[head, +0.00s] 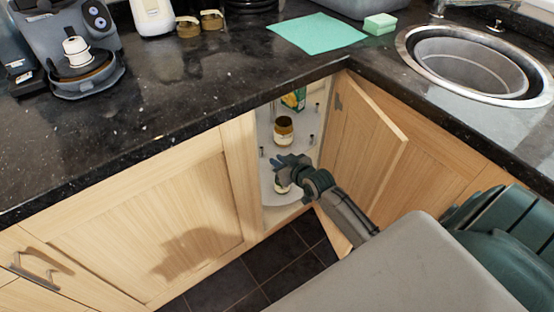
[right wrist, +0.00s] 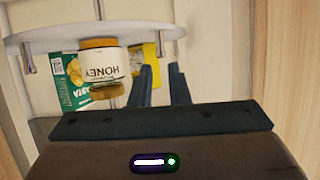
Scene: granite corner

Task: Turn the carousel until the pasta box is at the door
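The carousel (head: 265,135) stands inside the open corner cabinet, with pale round shelves and metal pegs at the rim. A green pasta box (head: 295,99) is at the back of the upper shelf, partly hidden by the counter edge. A jar (head: 284,131) stands in front of it, and another jar (head: 281,186) is lower, partly behind my gripper. My right gripper (head: 279,163) is at the cabinet opening, by the shelves. The right wrist view is upside down. It shows the pasta box (right wrist: 70,82), a honey jar (right wrist: 104,66) and my open, empty fingers (right wrist: 162,75) near a rim peg.
The open cabinet door (head: 368,150) stands right of the opening, close to my right arm. The granite counter (head: 215,75) overhangs the cabinet. A yellow packet (right wrist: 142,62) is beside the honey jar. A coffee machine (head: 70,45), green cloth (head: 316,33) and sink (head: 470,65) are above.

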